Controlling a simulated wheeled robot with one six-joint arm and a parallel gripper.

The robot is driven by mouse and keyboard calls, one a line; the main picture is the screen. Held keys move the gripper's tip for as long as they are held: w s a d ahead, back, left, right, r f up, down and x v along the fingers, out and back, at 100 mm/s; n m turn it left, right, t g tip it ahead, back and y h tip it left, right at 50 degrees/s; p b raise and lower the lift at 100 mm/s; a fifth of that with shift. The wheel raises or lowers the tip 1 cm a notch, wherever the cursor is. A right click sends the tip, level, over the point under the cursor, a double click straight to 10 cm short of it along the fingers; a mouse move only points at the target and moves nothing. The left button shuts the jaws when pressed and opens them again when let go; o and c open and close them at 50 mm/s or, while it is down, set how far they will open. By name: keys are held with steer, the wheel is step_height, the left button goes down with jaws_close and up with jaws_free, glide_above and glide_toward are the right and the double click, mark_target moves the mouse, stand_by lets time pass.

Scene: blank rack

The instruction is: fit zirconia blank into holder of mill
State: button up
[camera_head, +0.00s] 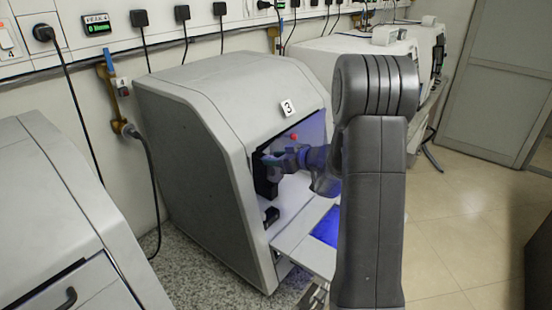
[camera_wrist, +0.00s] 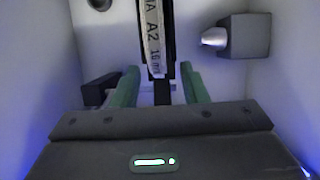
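The zirconia blank (camera_wrist: 153,40) shows edge-on in the wrist view as a white band marked "A2 16 mm". It stands upright between the dark sides of the holder (camera_wrist: 169,30). My gripper (camera_wrist: 160,68) has its two green fingers apart, one on each side below the blank's lower end. I see no finger pressing on the blank. In the head view my gripper (camera_head: 270,160) is inside the open mill (camera_head: 190,120) marked 3, close to the dark holder (camera_head: 263,183). The blank cannot be made out there, and my arm hides part of the opening.
In the wrist view a grey block with a pale spindle (camera_wrist: 215,37) juts out on the right, and a dark block (camera_wrist: 98,90) sits on the left. The mill's lowered door (camera_head: 305,238) lies below my arm. Other machines stand on both sides.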

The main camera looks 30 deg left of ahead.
steer(key=b+v, duration=0.1)
steer(key=v, duration=1.2)
steer(key=shift+d+r+b, duration=0.2)
steer(key=shift+d+b, duration=0.15)
steer(key=shift+b, duration=0.05)
steer(key=shift+a, duration=0.15)
steer(key=p+x, duration=0.2)
steer(key=x, duration=1.1)
steer(key=shift+a+f, duration=0.2)
steer(key=shift+a, duration=0.05)
steer(key=shift+d+r, duration=0.1)
steer(key=shift+d, duration=0.25)
